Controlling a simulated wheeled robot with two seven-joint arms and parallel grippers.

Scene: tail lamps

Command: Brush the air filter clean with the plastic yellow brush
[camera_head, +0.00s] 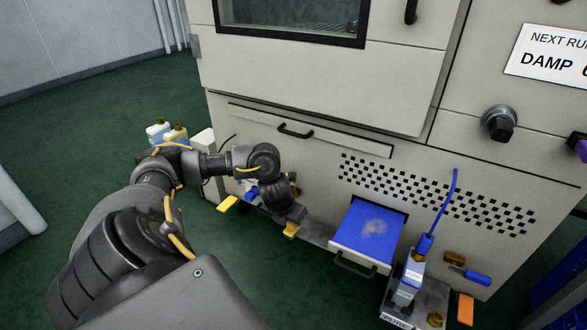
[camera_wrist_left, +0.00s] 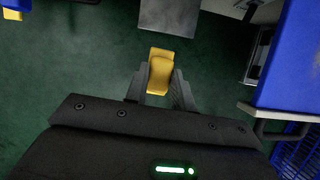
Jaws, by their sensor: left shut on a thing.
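The air filter (camera_head: 367,232) is a blue panel in a pulled-out drawer low on the beige machine. A pale grey dust patch lies near its middle. A blue panel, likely the same filter, shows at the right edge of the left wrist view (camera_wrist_left: 290,65). My left gripper (camera_head: 290,215) is shut on the yellow brush (camera_wrist_left: 160,73), which shows as a small yellow block below the gripper in the head view (camera_head: 292,230). The brush is left of the filter and apart from it. Its bristles cannot be made out. My right gripper is not in view.
Another yellow item (camera_head: 228,203) is to the left of my gripper. A bottle with a blue tube (camera_head: 410,278) stands on a metal shelf right of the drawer, near an orange item (camera_head: 465,308) and a blue-handled item (camera_head: 470,274). Bottles (camera_head: 175,135) stand behind my arm.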

